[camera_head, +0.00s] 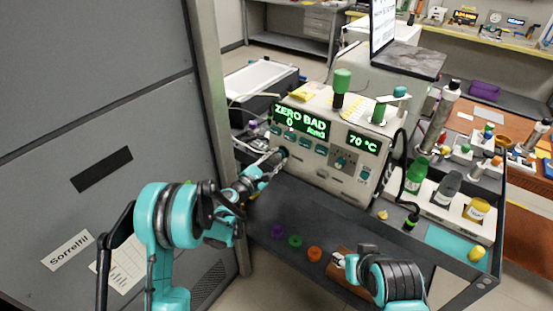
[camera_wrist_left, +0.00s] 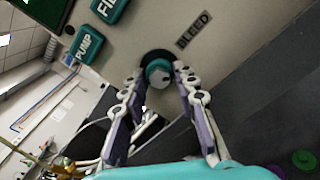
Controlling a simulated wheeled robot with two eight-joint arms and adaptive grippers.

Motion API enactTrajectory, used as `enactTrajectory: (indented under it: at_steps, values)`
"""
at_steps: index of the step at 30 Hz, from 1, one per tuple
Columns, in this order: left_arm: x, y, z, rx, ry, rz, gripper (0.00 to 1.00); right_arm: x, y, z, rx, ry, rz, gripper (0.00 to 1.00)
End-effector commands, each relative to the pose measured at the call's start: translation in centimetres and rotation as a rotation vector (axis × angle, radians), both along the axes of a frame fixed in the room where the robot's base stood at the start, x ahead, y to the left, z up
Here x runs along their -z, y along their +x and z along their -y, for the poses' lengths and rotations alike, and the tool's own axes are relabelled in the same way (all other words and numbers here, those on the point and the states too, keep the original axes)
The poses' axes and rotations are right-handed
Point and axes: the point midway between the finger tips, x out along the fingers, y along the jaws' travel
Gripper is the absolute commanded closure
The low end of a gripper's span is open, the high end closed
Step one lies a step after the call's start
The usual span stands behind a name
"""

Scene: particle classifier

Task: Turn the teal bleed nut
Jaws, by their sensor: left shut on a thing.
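The teal bleed nut (camera_wrist_left: 158,70) sits in a dark round recess on the beige front panel of the instrument, beside the label BLEED (camera_wrist_left: 193,30). Its end face is grey-white. My left gripper (camera_wrist_left: 159,82) has one finger on each side of the nut and is shut on it. In the head view my left gripper (camera_head: 276,158) reaches the lower left of the instrument's front (camera_head: 325,172), and its fingers cover most of the nut there. My right gripper (camera_head: 341,260) is low in the head view, near a brown block (camera_head: 340,276), apart from the instrument; its fingers are too small to read.
Purple, green and orange caps (camera_head: 314,254) lie on the dark cart top in front. Bottles (camera_head: 447,188) stand in a white rack at right. A large grey cabinet (camera_head: 90,80) closes off the left side.

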Motion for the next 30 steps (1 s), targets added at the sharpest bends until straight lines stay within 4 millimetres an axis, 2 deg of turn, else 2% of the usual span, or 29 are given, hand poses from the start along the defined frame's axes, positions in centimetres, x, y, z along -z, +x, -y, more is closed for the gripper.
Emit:
enactTrajectory:
  at_steps: [18,30]
  values:
    - [0.09,-0.13,-0.03,0.002,0.469,0.339,1.00,0.04,0.00,0.00,0.000,0.000,0.000,0.60]
    - [0.12,-0.17,-0.01,0.003,0.677,0.490,1.00,0.04,0.00,0.00,0.000,0.000,0.000,0.60]
